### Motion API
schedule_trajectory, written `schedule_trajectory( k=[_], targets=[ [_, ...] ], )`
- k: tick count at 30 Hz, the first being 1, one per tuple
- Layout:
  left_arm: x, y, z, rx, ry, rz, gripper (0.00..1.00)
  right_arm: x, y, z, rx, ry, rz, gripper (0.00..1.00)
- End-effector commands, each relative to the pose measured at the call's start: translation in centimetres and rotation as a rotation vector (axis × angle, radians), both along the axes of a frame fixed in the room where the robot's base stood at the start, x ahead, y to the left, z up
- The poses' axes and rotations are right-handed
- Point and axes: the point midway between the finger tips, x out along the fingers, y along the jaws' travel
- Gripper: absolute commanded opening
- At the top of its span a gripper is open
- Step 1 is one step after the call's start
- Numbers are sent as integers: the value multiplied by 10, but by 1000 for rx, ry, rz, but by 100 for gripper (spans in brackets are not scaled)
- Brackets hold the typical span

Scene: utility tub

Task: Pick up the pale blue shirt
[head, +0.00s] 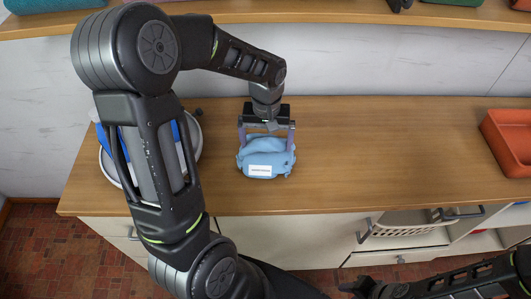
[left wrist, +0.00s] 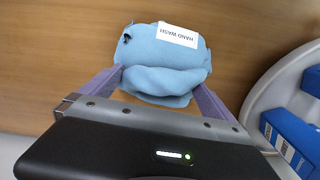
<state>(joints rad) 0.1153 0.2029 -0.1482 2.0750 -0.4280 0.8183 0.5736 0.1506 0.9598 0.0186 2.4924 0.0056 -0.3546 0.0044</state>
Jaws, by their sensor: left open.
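The pale blue shirt (head: 265,158) lies folded into a small bundle near the front edge of the wooden counter. It has a white label, which reads "HAND WASH" in the left wrist view (left wrist: 165,82). My left gripper (head: 266,141) points down over the shirt, with its jaws open. In the left wrist view the two purple-grey fingers (left wrist: 159,80) stand on either side of the shirt's nearer part. I cannot tell whether they touch the cloth. What seems to be my right gripper (head: 365,287) is low at the bottom edge, dark and small, away from the shirt.
A round white tub (head: 108,165) with blue things inside stands left of the shirt, partly behind my left arm. An orange-red bin (head: 508,140) is at the right end. The counter (head: 390,160) between is clear. A shelf (head: 340,14) runs above the back.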

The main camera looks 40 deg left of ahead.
Motion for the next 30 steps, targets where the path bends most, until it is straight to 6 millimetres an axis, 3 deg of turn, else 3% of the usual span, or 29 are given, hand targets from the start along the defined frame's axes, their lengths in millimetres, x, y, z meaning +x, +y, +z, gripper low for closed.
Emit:
schedule_trajectory(
  k=[10, 30],
  targets=[
    [0, 0, 0, 0, 0, 0, 98, 0, 0, 0, 0, 0, 0, 36],
    [0, 0, 0, 0, 0, 0, 44, 0, 0, 0, 0, 0, 0, 36]
  ],
)
